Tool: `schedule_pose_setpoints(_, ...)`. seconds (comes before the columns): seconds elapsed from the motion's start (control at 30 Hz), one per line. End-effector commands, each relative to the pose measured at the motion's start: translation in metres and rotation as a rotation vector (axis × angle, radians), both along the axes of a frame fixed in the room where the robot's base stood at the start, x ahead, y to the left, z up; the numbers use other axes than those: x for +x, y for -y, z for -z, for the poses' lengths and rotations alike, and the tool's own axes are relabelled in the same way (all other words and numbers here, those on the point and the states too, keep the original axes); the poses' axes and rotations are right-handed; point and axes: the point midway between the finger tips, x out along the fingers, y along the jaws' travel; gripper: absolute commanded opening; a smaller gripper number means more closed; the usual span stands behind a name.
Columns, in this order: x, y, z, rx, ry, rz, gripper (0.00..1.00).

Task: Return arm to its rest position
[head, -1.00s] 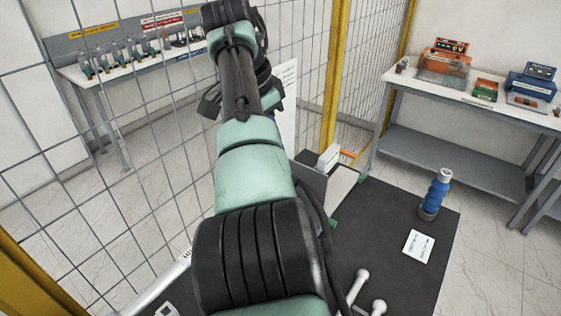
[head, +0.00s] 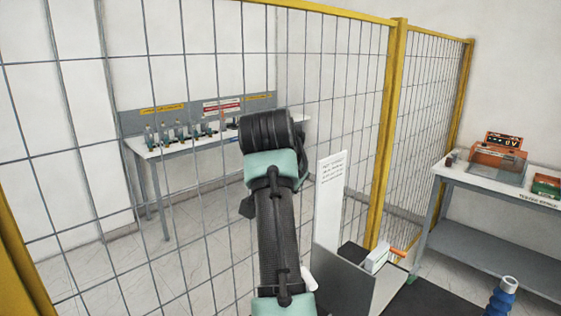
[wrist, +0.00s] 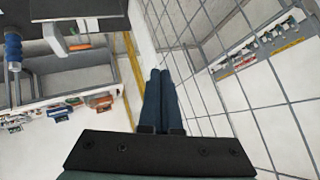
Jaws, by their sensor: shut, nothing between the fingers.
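My arm (head: 275,220) rises through the middle of the head view, in front of the mesh fence. It bends at a black joint near the top. My gripper is hidden behind the arm in that view. In the wrist view my gripper (wrist: 160,72) shows its two dark blue fingers side by side and touching. It is shut with nothing between the fingers, and no object touches it.
A yellow-framed mesh fence (head: 398,120) stands close around my arm. Behind it is a bench with tools (head: 190,145). A grey box with a white sign (head: 331,200), a blue ribbed bushing (head: 500,300) and a bench with orange devices (head: 498,160) are at right.

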Motion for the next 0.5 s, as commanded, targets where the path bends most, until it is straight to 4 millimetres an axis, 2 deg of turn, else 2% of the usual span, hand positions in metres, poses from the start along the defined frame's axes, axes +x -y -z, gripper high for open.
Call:
schedule_pose_setpoints(0.13, -0.007, -0.018, -0.043, -0.083, 0.272, -0.134, 0.0)
schedule_pose_setpoints(0.27, -0.031, -0.027, -0.088, -0.177, 0.511, -0.209, 0.0)
schedule_pose_setpoints(0.37, -0.063, -0.03, -0.124, -0.263, 0.695, -0.24, 0.0)
schedule_pose_setpoints(0.47, -0.106, -0.031, -0.159, -0.358, 0.879, -0.248, 0.0)
schedule_pose_setpoints(0.5, -0.126, -0.03, -0.172, -0.399, 0.951, -0.244, 0.0)
